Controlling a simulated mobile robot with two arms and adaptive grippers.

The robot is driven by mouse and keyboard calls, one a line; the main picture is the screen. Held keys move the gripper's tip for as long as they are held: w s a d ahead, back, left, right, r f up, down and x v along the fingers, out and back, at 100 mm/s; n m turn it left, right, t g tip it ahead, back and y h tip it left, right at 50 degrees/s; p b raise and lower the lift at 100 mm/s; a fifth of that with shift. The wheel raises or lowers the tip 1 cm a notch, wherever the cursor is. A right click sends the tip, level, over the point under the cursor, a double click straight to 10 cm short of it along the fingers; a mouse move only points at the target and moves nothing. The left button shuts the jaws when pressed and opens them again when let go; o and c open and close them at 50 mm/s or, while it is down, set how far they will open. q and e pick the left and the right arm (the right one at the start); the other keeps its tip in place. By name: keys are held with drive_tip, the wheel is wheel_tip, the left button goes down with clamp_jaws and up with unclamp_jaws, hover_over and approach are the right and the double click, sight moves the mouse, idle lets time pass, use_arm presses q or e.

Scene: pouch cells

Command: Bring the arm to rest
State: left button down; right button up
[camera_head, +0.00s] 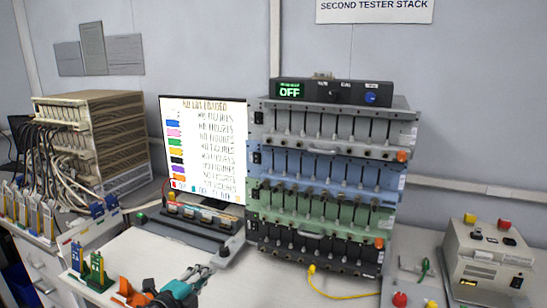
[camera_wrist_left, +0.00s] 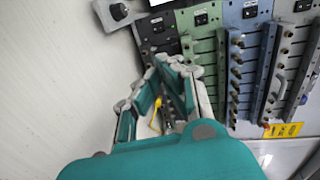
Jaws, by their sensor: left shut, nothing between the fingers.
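My left gripper (camera_head: 203,272) is low in the head view, left of centre, over the front of the white bench. It is teal with grey fingers and has an orange part beside it at its left. In the left wrist view the fingers of the left gripper (camera_wrist_left: 166,64) come together at their tips, shut with nothing between them. They point toward the tester stack (camera_wrist_left: 238,70), which fills the upper right there. My right gripper is in neither view.
The tester stack (camera_head: 325,185) stands behind the gripper at the right. A monitor (camera_head: 205,150) and a dark fixture (camera_head: 190,226) are behind it. Pouch cells in green and blue holders (camera_head: 96,272) stand at the left. A yellow cable (camera_head: 335,294) lies on the bench. A beige box (camera_head: 488,262) is at far right.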

use_arm(q)
drive_tip(key=s+d+f+n+g+y, duration=0.1)
drive_tip(key=s+f+n+g+y, duration=0.1)
drive_tip(key=s+f+n, duration=0.5)
drive_tip(key=s+d+f+n+g+y, duration=0.2)
drive_tip(key=s+f+n, duration=0.2)
drive_tip(key=s, duration=0.5)
drive_tip(key=s+a+f+n+g+y, duration=0.1)
drive_tip(key=s+a+f+n+g, duration=0.15)
drive_tip(key=s, duration=0.45)
drive_tip(key=s+a+f+n+g, duration=0.1)
drive_tip(key=s+n+g, duration=0.1)
drive_tip(key=s+n, duration=0.35)
drive_tip(key=s+a+f+n+g+y, duration=0.1)
drive_tip(key=s+a+g, duration=0.15)
drive_tip(key=s, duration=0.65)
wheel_tip(320, 180, down, 24)
drive_tip(key=s+g, duration=0.1)
drive_tip(key=s+a+f+g+p, duration=0.1)
drive_tip(key=s+a+f, duration=0.1)
drive_tip(key=s+f, duration=1.5)
drive_tip(key=shift+s+a+f+g, duration=0.2)
drive_tip(key=shift+s+a+g, duration=0.05)
drive_tip(key=shift+a+g, duration=0.15)
